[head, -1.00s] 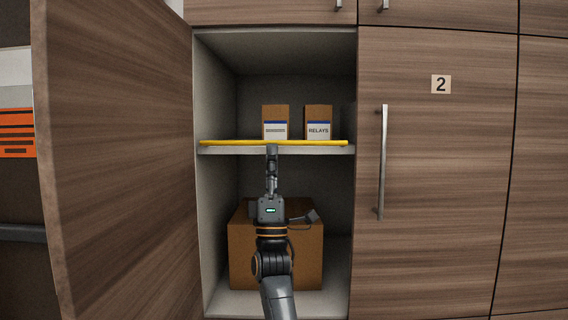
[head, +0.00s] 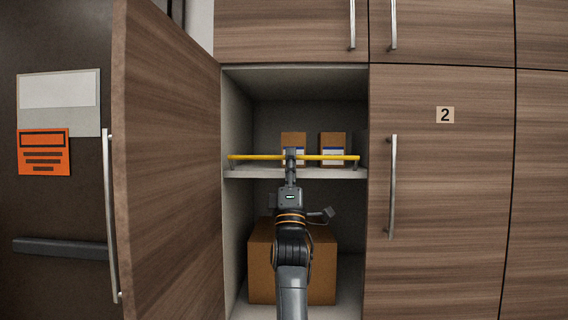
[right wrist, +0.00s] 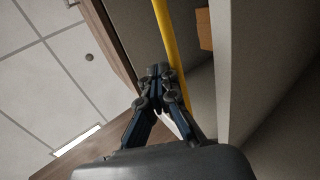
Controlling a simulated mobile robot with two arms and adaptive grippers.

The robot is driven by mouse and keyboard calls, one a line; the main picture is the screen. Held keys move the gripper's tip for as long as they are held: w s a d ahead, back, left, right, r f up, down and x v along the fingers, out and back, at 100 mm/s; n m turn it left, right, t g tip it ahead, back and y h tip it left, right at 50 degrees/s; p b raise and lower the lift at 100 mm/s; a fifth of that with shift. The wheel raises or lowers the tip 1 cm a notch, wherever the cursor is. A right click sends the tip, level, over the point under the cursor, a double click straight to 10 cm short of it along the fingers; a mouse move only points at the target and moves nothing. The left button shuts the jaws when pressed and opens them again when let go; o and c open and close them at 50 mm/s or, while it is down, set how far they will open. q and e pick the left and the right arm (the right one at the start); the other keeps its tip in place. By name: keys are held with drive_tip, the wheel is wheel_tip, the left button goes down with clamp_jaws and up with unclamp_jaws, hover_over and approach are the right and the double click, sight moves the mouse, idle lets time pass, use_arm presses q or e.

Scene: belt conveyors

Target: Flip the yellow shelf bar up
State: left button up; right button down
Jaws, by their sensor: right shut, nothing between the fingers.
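The yellow shelf bar (head: 248,157) runs level across the front of the cabinet shelf (head: 240,174), raised a little above the shelf edge and in front of two boxes. My right gripper (head: 290,152) is shut and empty at the middle of the bar, its fingertips at the bar's height. In the right wrist view the shut fingertips (right wrist: 160,72) are beside the yellow bar (right wrist: 168,40); whether they touch it I cannot tell. My left gripper is not in view.
Two small boxes, a left one (head: 293,138) and a right one (head: 333,140), stand on the shelf behind the bar. A large cardboard box (head: 262,270) fills the lower compartment. The open cabinet door (head: 165,150) stands at the left, and closed door 2 (head: 450,200) at the right.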

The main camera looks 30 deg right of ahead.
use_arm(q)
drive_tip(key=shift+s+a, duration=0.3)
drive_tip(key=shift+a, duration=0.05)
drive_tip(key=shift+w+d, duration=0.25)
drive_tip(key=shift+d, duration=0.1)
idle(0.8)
